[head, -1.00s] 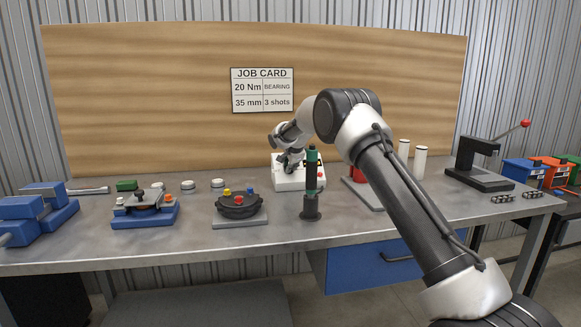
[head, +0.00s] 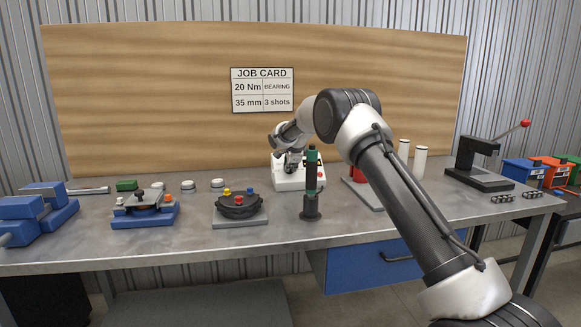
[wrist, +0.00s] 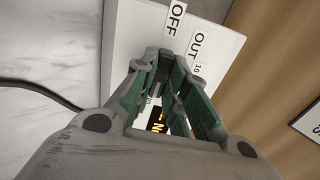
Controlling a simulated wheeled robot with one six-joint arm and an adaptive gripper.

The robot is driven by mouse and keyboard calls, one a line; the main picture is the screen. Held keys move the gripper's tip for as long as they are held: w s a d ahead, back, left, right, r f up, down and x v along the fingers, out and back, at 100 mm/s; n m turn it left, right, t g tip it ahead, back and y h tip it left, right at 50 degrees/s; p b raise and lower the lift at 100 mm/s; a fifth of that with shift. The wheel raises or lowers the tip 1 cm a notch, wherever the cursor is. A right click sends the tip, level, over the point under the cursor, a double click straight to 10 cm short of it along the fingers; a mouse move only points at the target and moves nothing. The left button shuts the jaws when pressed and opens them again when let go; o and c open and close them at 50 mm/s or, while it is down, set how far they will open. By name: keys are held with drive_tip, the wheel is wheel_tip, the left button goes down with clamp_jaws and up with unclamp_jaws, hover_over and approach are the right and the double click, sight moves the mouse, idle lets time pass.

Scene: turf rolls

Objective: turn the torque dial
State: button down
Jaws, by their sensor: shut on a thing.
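The white box (head: 287,184) stands toward the back of the bench, with my gripper (head: 291,168) down at its top. In the wrist view the box face (wrist: 135,38) carries the words OFF and OUT and a small 10. My gripper (wrist: 168,62) is shut there with its green-padded fingers close together. An orange lit display (wrist: 157,119) shows partly between the fingers. The job card (head: 262,90) reads 20 Nm, BEARING, 35 mm, 3 shots.
A green and black upright tool (head: 311,180) stands just in front of the box. A round dark fixture (head: 239,206) with coloured knobs and a blue-based fixture (head: 145,214) are to the left. A lever press (head: 478,170) is at right. Bare bench lies along the front.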

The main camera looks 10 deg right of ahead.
drive_tip(key=shift+f, duration=0.1)
drive_tip(key=c, duration=1.4)
unclamp_jaws()
drive_tip(key=shift+c, duration=0.2)
drive_tip(key=v, duration=1.2)
